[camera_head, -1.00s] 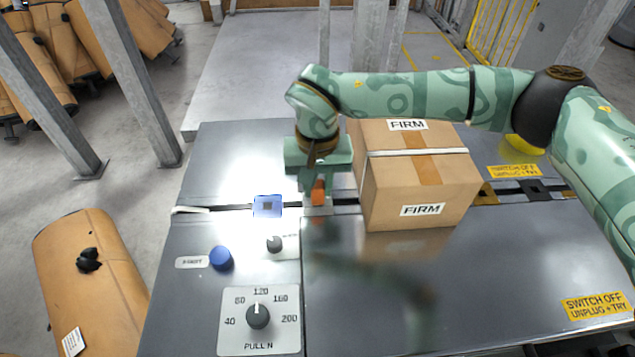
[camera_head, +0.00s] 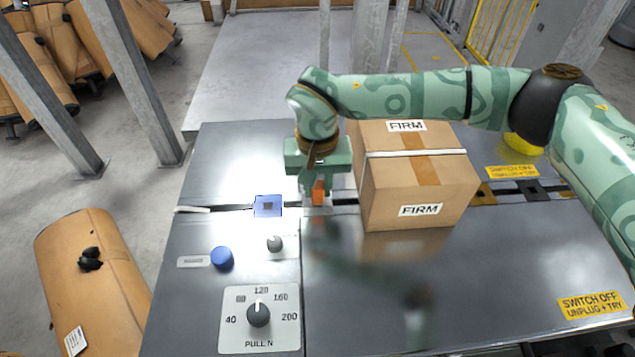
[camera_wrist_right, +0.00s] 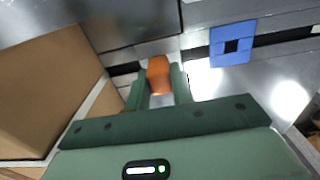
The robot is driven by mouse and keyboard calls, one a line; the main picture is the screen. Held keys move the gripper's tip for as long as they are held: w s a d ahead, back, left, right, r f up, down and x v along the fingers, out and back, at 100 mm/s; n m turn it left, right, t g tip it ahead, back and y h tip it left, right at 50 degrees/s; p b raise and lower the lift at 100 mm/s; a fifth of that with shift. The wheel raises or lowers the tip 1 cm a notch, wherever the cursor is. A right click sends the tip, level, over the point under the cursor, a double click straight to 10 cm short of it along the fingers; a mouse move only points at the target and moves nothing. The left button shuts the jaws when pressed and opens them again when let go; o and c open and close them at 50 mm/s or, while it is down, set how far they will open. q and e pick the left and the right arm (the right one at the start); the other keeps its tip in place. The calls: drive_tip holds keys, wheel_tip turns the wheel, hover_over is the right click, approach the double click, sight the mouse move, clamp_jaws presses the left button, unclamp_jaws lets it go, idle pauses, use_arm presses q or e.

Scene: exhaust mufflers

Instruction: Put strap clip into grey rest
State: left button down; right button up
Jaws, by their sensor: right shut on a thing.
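My right gripper (camera_head: 319,194) is shut on an orange piece (camera_head: 319,188), which I take to be the strap clip. In the right wrist view the clip (camera_wrist_right: 159,76) sits between the two fingers of the gripper (camera_wrist_right: 161,92). The clip is low over the slot in the machine top, just left of the carton. A light grey patch (camera_head: 318,210) shows right below the clip; it may be the grey rest, mostly hidden. I cannot tell whether the clip touches it. My left gripper is not in view.
A carton (camera_head: 421,190) with a white strap stands right of my gripper. A blue plate with a dark square opening (camera_head: 268,197) lies left along the slot. A blue button (camera_head: 221,257) and a dial (camera_head: 258,313) are in front. The front right top (camera_head: 470,290) is clear.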

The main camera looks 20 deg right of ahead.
sight(317, 185)
drive_tip(key=shift+f, duration=0.45)
idle(0.4)
drive_tip(key=o, duration=1)
drive_tip(key=shift+r, duration=0.3)
use_arm(q)
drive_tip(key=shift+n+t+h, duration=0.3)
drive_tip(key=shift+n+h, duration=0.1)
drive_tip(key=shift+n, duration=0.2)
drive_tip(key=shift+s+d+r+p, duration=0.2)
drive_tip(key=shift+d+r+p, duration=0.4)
drive_tip(key=shift+p, duration=0.4)
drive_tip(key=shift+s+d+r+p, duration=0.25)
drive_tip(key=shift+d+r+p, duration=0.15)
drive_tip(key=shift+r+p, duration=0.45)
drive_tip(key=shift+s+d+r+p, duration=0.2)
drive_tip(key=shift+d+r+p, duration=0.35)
drive_tip(key=shift+p, duration=0.55)
use_arm(e)
wheel_tip(317, 185, up, 16)
drive_tip(key=shift+f, duration=0.1)
